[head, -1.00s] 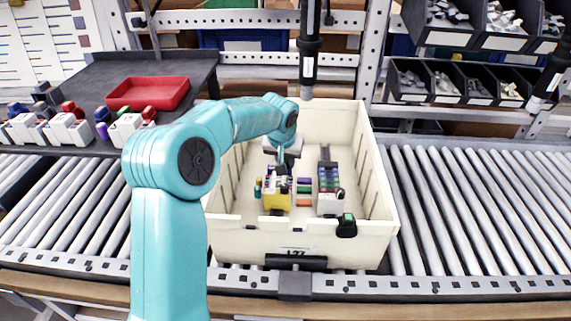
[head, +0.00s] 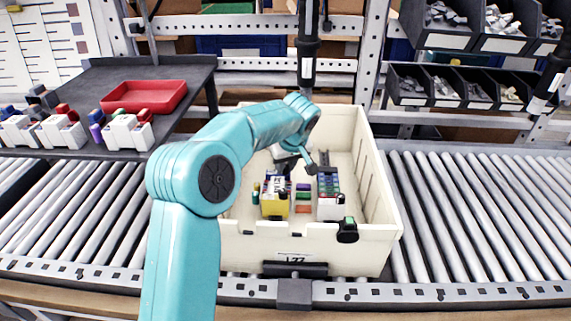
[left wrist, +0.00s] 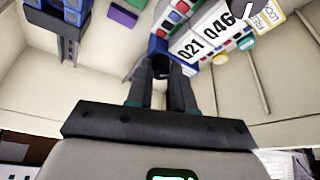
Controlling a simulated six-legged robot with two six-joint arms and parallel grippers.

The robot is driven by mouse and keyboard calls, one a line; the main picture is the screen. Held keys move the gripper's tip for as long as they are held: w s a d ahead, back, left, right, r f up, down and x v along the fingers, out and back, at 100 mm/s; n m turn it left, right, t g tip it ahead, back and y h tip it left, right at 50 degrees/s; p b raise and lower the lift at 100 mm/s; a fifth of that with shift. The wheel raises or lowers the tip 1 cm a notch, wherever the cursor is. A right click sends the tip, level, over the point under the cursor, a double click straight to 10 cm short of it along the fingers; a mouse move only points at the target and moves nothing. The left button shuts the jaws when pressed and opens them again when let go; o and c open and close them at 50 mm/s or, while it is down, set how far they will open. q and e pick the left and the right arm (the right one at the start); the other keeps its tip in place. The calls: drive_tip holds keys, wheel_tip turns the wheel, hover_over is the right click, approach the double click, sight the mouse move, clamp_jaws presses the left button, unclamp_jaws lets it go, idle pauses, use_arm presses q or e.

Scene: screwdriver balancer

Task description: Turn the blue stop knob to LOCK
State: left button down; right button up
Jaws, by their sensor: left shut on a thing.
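My left gripper (head: 312,163) reaches down into the cream tote (head: 385,215), above the small modules. In the left wrist view its fingers (left wrist: 160,82) are close together, shut around a dark, bluish round thing at their tips, which looks like the blue stop knob (left wrist: 161,63). The fingers hide most of it, and its pointer and setting cannot be read. In the head view a yellow module (head: 275,208) and a white module (head: 330,210) stand in the tote.
The tote stands on a roller conveyor (head: 470,220). A dark hanging tool (head: 308,45) comes down just behind my left gripper. A red tray (head: 144,96) and white modules (head: 125,132) are at the left. Parts bins (head: 450,90) are at back right.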

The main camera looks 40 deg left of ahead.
idle(0.3)
use_arm(q)
drive_tip(key=c, duration=1)
unclamp_jaws()
drive_tip(key=p+v, duration=0.2)
drive_tip(key=v, duration=1.4)
drive_tip(key=shift+d+r, duration=0.15)
drive_tip(key=shift+r, duration=0.05)
drive_tip(key=shift+s, duration=0.1)
